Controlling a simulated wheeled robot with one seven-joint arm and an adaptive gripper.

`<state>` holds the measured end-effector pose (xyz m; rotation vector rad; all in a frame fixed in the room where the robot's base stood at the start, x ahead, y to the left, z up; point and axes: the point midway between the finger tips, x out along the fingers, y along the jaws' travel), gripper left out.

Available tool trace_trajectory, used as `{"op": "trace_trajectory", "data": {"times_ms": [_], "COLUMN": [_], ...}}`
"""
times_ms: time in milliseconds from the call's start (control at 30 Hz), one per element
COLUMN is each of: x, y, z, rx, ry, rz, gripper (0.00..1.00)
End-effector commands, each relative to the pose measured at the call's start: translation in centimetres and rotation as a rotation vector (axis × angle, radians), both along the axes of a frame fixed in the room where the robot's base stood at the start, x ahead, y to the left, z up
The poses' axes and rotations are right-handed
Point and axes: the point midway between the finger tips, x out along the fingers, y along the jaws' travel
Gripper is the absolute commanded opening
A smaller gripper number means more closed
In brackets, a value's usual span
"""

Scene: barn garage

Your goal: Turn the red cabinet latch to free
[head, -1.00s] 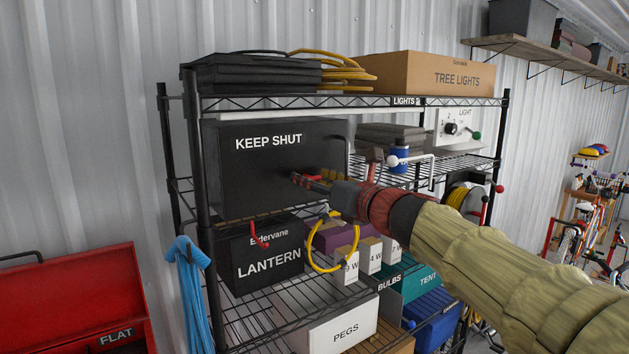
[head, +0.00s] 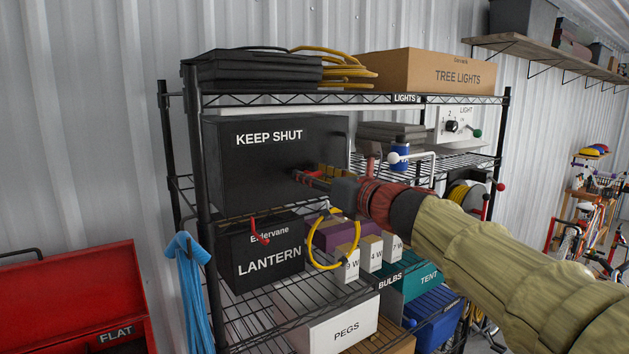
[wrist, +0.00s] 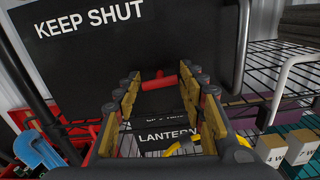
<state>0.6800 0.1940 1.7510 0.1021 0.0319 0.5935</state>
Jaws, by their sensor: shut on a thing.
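The dark grey cabinet (head: 260,175) marked KEEP SHUT stands on the wire shelf; its front also fills the upper wrist view (wrist: 120,60). The red latch (wrist: 160,82) is on the lower part of this front. It shows as a short red bar, lying roughly crosswise with a small upright part, between my fingertips. My gripper (head: 308,180) reaches in from the right and is shut on the latch. In the wrist view my fingers (wrist: 160,88) stand on either side of the bar. In the head view the fingers hide most of the latch.
Below is a black LANTERN box (head: 240,245) with a red hook, beside a yellow cable loop (head: 312,255). A shelf post (head: 200,200) stands at left.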

Motion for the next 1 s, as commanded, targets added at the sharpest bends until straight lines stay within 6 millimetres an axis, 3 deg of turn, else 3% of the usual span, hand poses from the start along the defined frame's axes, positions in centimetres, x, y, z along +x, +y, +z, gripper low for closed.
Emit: {"op": "trace_trajectory", "data": {"times_ms": [1000], "x": [-0.07], "y": [0.02], "z": [-0.17], "rx": [-0.764], "ry": [-0.52], "rz": [-0.002], "gripper": [0.15]}}
